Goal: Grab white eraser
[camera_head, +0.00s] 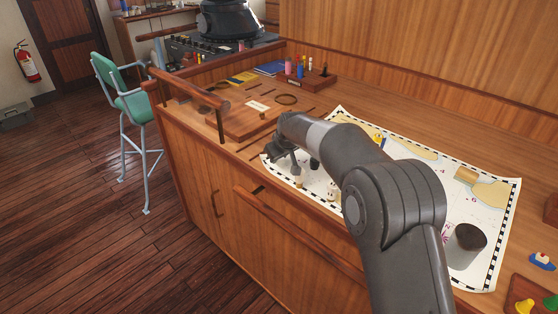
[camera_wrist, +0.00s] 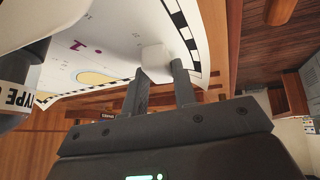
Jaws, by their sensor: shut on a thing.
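The white eraser (camera_wrist: 154,58) is a small pale block in the wrist view, between the tips of my two dark fingers. My gripper (camera_wrist: 158,74) is shut on it. In the head view my gripper (camera_head: 293,163) is at the chart's near left edge, close over the counter. I cannot make out the eraser there. In the wrist view the chart (camera_wrist: 105,45) lies beyond the eraser. I cannot tell whether the eraser still touches it.
Small figures (camera_head: 333,190) stand on the chart (camera_head: 487,222) close to my gripper. A dark-topped cylinder (camera_head: 466,246) stands at its right. A wooden rail (camera_head: 290,228) runs along the counter front. A wooden board (camera_head: 240,122) and pen holder (camera_head: 318,80) are farther back.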

